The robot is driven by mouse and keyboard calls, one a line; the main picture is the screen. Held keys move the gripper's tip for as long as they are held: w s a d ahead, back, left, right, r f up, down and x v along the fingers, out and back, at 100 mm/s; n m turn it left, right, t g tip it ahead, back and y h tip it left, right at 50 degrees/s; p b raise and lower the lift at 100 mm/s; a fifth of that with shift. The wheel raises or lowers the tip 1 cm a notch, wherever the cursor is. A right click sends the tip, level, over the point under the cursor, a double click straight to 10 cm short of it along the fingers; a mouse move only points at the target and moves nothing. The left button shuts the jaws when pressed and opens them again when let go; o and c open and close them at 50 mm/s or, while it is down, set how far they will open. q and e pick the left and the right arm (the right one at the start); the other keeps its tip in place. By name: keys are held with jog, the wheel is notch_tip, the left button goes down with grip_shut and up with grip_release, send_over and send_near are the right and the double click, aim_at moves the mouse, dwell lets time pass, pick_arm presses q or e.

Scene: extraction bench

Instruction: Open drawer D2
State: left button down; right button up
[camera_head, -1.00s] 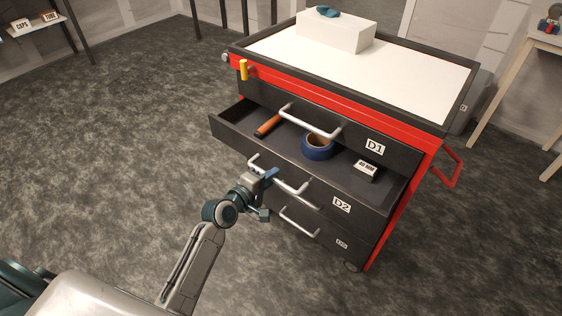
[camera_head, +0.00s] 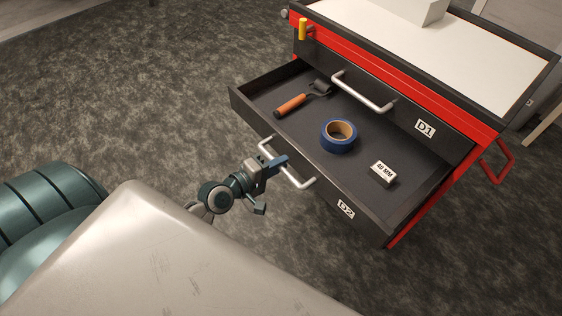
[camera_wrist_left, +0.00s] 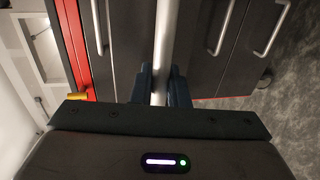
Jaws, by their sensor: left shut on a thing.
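Drawer D2 (camera_head: 372,223) of the red and black cabinet is pulled well out, with its inside showing. My left gripper (camera_head: 277,166) is shut on the silver bar handle (camera_head: 302,182) of D2, near the middle of the bar. In the left wrist view the same handle (camera_wrist_left: 162,40) runs between the two dark fingers (camera_wrist_left: 160,86). In the drawer lie an orange-handled scraper-like tool (camera_head: 291,105), a roll of blue tape (camera_head: 339,145) and a small white box (camera_head: 383,173) marked "40 MM". My right gripper is not in view.
Drawer D1 (camera_head: 445,143) above is shut, with its own bar handle (camera_head: 362,92). A yellow piece (camera_head: 303,29) sits at the cabinet's upper left corner. A red side handle (camera_head: 497,163) juts out at right. A white block (camera_head: 412,8) stands on top. The floor at left is clear.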

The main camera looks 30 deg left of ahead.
pick_arm(q)
jog(key=c, duration=1.5)
grip_release()
jog(key=v, duration=1)
jog(key=shift+s, duration=0.35)
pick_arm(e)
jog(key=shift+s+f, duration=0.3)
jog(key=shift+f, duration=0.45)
pick_arm(q)
jog(key=shift+a, duration=0.1)
